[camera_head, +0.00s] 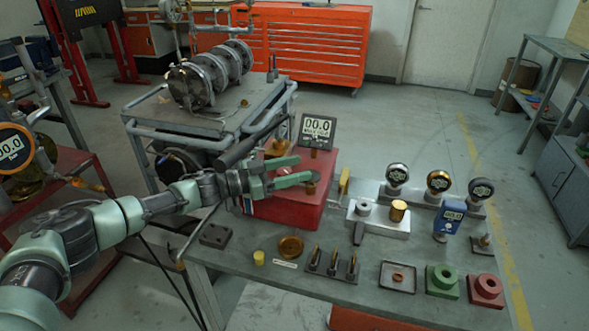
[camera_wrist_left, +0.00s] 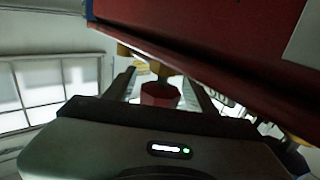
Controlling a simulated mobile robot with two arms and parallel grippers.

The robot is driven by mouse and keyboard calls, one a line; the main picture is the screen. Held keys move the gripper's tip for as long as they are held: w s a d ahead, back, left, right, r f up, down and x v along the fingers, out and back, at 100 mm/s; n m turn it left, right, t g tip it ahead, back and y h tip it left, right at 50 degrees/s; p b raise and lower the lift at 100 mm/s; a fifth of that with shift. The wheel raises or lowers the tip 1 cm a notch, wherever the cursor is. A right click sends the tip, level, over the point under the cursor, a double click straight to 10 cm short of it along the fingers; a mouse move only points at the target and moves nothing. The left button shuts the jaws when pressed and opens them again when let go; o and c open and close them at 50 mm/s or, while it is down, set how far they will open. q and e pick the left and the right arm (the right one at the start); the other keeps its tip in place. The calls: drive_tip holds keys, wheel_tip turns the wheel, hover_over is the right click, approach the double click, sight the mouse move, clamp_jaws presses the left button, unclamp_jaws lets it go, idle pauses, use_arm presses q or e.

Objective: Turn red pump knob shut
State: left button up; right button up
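The red pump (camera_head: 285,208) is a box at the back left of the workbench, with a 00.0 display (camera_head: 317,127) above it. My left gripper (camera_head: 300,170) reaches in over the pump from the left, its two fingers apart. In the left wrist view, a dull red faceted knob (camera_wrist_left: 160,94) sits between the two fingers (camera_wrist_left: 166,88). A gap shows on the right side of the knob; whether the left finger touches it I cannot tell. In the head view the knob is hard to make out beside the fingers. My right gripper is not in view.
The workbench (camera_head: 230,262) also holds a grey valve block (camera_head: 378,222), several gauges (camera_head: 438,182), a blue meter (camera_head: 449,215), and green (camera_head: 442,280) and red (camera_head: 485,290) blocks. A grey cart (camera_head: 190,125) with pipe flanges stands behind.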

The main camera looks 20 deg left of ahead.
use_arm(q)
drive_tip(key=v, duration=0.7)
drive_tip(key=shift+s+a+b, duration=0.2)
drive_tip(key=shift+a+b, duration=0.15)
